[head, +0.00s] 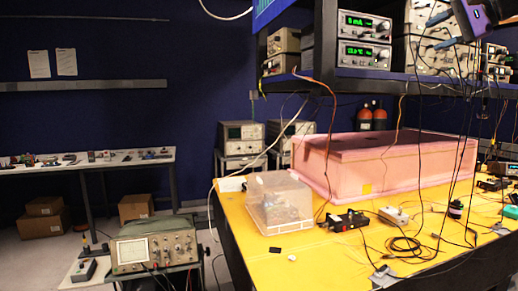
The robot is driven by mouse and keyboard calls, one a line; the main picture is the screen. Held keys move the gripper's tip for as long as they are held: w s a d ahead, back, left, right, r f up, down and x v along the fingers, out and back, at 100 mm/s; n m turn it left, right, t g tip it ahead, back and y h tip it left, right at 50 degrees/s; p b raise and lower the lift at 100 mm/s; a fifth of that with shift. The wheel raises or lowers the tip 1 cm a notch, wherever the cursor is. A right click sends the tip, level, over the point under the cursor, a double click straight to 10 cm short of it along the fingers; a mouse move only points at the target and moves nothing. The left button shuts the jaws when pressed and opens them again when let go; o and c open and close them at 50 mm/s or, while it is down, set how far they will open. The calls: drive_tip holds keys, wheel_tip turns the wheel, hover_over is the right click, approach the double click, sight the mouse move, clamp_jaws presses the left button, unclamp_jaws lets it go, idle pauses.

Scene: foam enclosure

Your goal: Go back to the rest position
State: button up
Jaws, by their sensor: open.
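My gripper and arm are not recognisable in the head view, the only view given. The pink foam enclosure (385,168) stands on the yellow-topped table (330,262) at the right. Its lid (395,147) appears to lie flat on top, and its inside is hidden.
A clear plastic box (279,202) stands left of the enclosure. Cables, a small black device (343,221) and other electronics lie in front. An instrument shelf (430,82) with hanging wires overhangs the table. An oscilloscope (152,251) stands at lower left. Open floor shows further left.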

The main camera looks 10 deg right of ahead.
drive_tip(key=s+a+f+n+g+h, duration=0.1)
drive_tip(key=s+a+f+n+g, duration=0.15)
drive_tip(key=a+f, duration=0.65)
drive_tip(key=s+a+f+n+g+h, duration=0.1)
drive_tip(key=s+a+f+n+g, duration=0.2)
drive_tip(key=a+f, duration=0.6)
drive_tip(key=s+a+f+n+h, duration=0.2)
drive_tip(key=s+a+f, duration=0.2)
drive_tip(key=s+f, duration=0.3)
drive_tip(key=s+a+f+n+g+h, duration=0.1)
drive_tip(key=s+a+f+n+h, duration=0.1)
drive_tip(key=s+f, duration=0.5)
wheel_tip(320, 180, down, 3)
drive_tip(key=a+n, duration=0.1)
drive_tip(key=a, duration=0.1)
drive_tip(key=shift+s+a+r+n+h, duration=0.2)
drive_tip(key=shift+s+a+n+h, duration=0.1)
drive_tip(key=shift+s+a+n, duration=0.1)
drive_tip(key=shift+c, duration=0.3)
